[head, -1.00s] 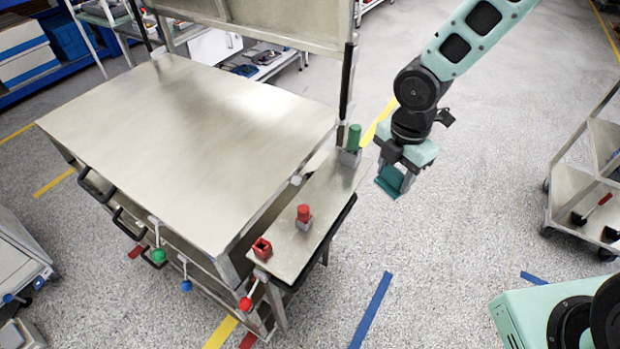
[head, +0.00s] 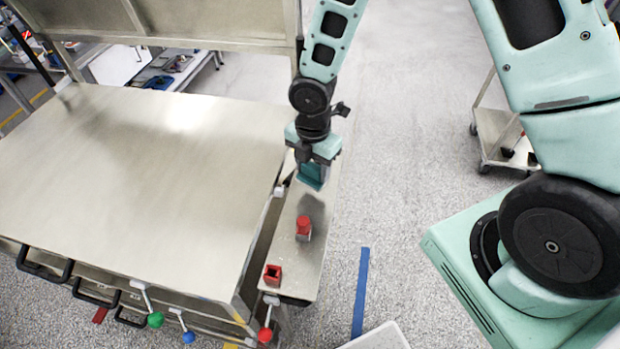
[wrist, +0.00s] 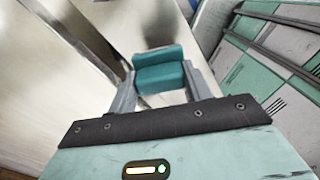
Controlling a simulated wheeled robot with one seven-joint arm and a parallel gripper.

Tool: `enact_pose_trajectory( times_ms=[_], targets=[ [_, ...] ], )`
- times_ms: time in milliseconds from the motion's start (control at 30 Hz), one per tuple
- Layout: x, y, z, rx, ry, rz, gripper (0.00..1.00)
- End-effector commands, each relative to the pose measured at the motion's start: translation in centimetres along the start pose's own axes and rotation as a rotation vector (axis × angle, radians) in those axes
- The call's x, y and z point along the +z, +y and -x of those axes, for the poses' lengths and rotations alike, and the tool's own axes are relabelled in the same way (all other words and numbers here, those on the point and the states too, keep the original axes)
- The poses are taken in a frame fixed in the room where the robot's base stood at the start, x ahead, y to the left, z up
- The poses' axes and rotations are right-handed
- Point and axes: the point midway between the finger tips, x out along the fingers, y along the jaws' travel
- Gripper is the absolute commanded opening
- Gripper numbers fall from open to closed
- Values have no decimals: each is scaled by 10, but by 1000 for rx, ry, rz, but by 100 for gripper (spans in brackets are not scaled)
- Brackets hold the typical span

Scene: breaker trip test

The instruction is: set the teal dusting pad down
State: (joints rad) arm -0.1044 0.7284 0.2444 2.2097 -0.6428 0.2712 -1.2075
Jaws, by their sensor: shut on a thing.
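The teal dusting pad (head: 311,177) is gripped in my gripper (head: 312,164) and hangs over the far part of the narrow metal side shelf (head: 310,255). In the wrist view the pad (wrist: 160,72) sits between the two grey fingers of my gripper (wrist: 162,82). A pale metal surface lies below it. I cannot tell the exact gap between pad and shelf. The green object at the shelf's far end is hidden behind my gripper.
A red piece (head: 304,227) stands mid-shelf, and an open red block (head: 272,273) sits at its near end. The large bench top (head: 130,190) on the left is bare. Levers with green (head: 155,320), blue (head: 188,337) and red (head: 265,335) knobs stick out in front.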

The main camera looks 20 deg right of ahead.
Motion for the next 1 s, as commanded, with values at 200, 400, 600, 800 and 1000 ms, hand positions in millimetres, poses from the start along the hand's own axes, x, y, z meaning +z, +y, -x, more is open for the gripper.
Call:
enact_pose_trajectory(
  times_ms=[200, 400, 600, 800, 1000],
  targets=[
    [-1, -1, -26, -4, 0, 3, 25],
    [0, 0, -44, 0, -1, 1, 25],
    [0, 0, -45, 1, -1, 0, 25],
    [0, 0, -49, 1, -1, 0, 52],
    [0, 0, -48, 0, -1, 0, 71]
  ],
)
